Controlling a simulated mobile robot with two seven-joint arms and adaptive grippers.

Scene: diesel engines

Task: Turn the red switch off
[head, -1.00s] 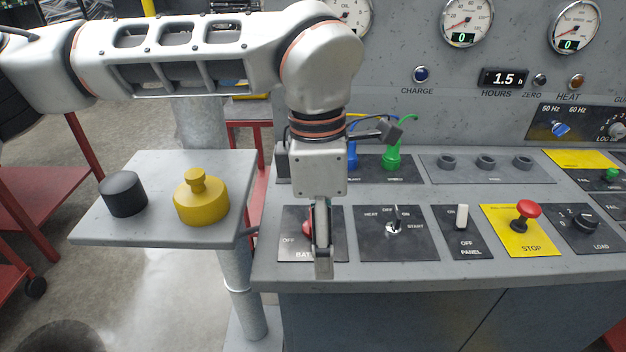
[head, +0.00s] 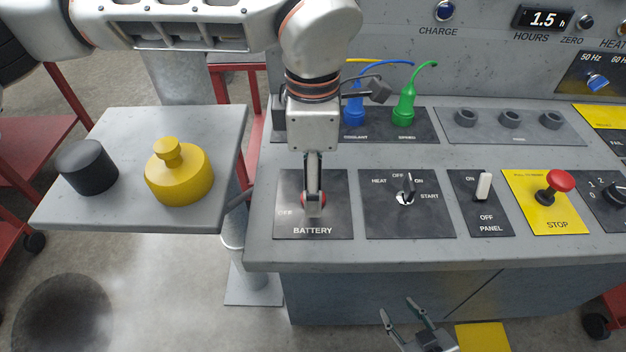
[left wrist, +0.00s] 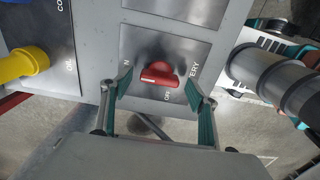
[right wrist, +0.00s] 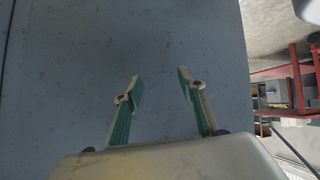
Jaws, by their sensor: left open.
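The red switch (head: 305,198) is a rotary knob on the dark BATTERY plate (head: 336,222) at the left of the console. My left gripper (head: 315,208) points down over it and partly hides it in the head view. In the left wrist view, the red switch (left wrist: 158,76) lies between the two open fingers (left wrist: 160,90), with a gap on each side. Its bar lies across that picture, in line with an N-ending label at left; another label below it is hard to read. My right gripper (head: 410,325) is open and empty in front of the console, low in the head view.
Right of the plate are a key switch (head: 406,197), a white PANEL switch (head: 483,187) and a red STOP button (head: 560,181). Blue (head: 354,113) and green (head: 404,108) plugs stand behind. A side shelf (head: 120,130) holds a black and a yellow cylinder.

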